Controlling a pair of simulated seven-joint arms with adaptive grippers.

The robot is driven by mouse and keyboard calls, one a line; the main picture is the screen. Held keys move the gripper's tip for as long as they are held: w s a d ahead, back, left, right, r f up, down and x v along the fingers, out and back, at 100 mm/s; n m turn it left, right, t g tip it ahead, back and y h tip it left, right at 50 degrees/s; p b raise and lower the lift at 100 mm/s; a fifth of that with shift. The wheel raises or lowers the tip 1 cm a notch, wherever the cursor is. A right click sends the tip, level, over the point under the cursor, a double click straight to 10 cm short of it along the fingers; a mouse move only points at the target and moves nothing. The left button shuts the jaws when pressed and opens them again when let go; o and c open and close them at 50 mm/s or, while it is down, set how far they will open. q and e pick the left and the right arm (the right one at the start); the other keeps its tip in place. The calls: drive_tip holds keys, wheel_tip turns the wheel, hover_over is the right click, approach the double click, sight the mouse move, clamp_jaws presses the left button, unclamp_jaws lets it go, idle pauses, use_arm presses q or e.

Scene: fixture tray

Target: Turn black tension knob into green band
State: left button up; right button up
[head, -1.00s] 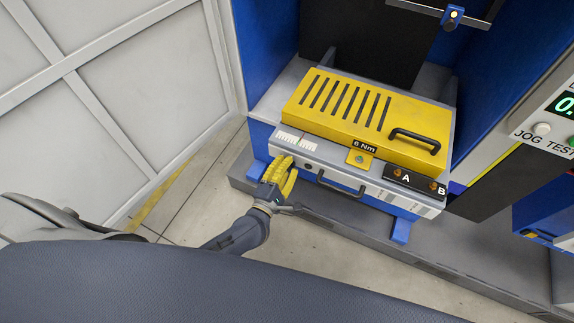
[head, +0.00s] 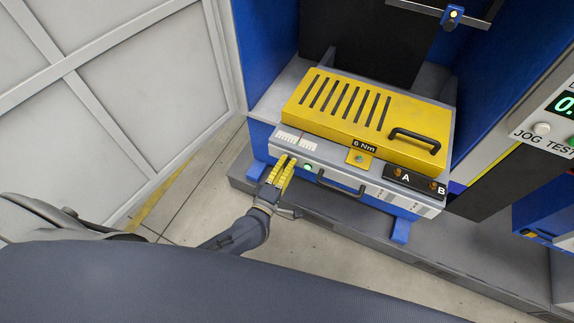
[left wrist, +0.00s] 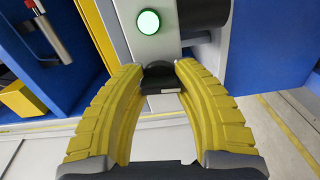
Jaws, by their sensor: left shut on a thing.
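The black knob (left wrist: 158,80) shows between my yellow fingers in the left wrist view, below the lit green lamp (left wrist: 148,22). My left gripper (head: 286,163) is shut on it at the left end of the grey front panel (head: 345,179). In the head view the fingers hide the knob. The green lamp (head: 308,167) is just right of the fingers. I cannot make out a green band or the knob's pointer in either view. My right gripper is not in view.
A yellow slotted cover (head: 350,105) with a black handle (head: 415,139) tops the fixture. A bar handle (head: 341,184) sits right of my gripper on the front. A 6 Nm tag (head: 361,157) and an A/B box (head: 415,181) are further right. Floor in front is clear.

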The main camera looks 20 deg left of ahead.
use_arm(q)
drive_tip(key=shift+s+d+r, duration=0.1)
drive_tip(key=shift+d, duration=0.25)
drive_tip(key=o, duration=1.1)
drive_tip(key=shift+c, duration=0.2)
drive_tip(key=shift+o, duration=1.3)
drive_tip(key=shift+a, duration=0.15)
drive_tip(key=s+a, duration=0.2)
drive_tip(key=s, duration=1)
